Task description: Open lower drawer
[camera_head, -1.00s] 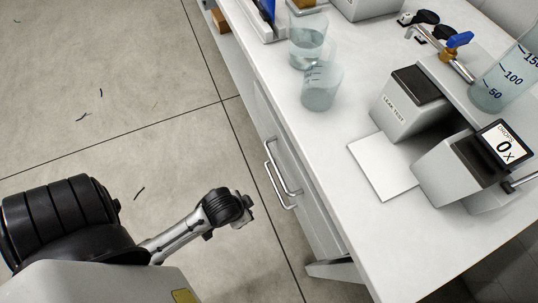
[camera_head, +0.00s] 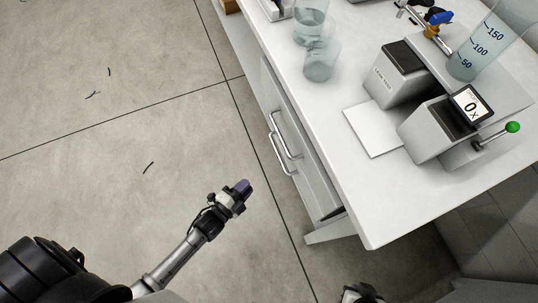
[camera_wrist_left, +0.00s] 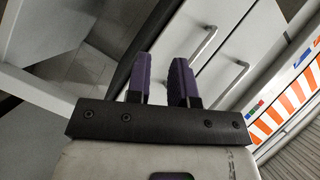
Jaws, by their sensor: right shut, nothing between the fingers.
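A white drawer unit (camera_head: 318,182) sits under the worktop, with two bar handles on its front. The upper handle (camera_head: 289,136) is nearer the worktop edge; the lower handle (camera_head: 278,152) is just below it. Both drawers look closed. My left gripper (camera_head: 243,186) is over the floor, left of the handles and apart from them. In the left wrist view its purple fingers (camera_wrist_left: 163,82) are open with nothing between them. Two handles show beyond them, one nearer (camera_wrist_left: 197,48) and one to the right (camera_wrist_left: 238,80). My right gripper (camera_head: 362,292) is partly cut off at the bottom edge, shut.
The worktop (camera_head: 385,205) holds two beakers (camera_head: 319,62), a leak-test device (camera_head: 396,75), a display unit (camera_head: 440,130) and a large cylinder (camera_head: 478,52).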

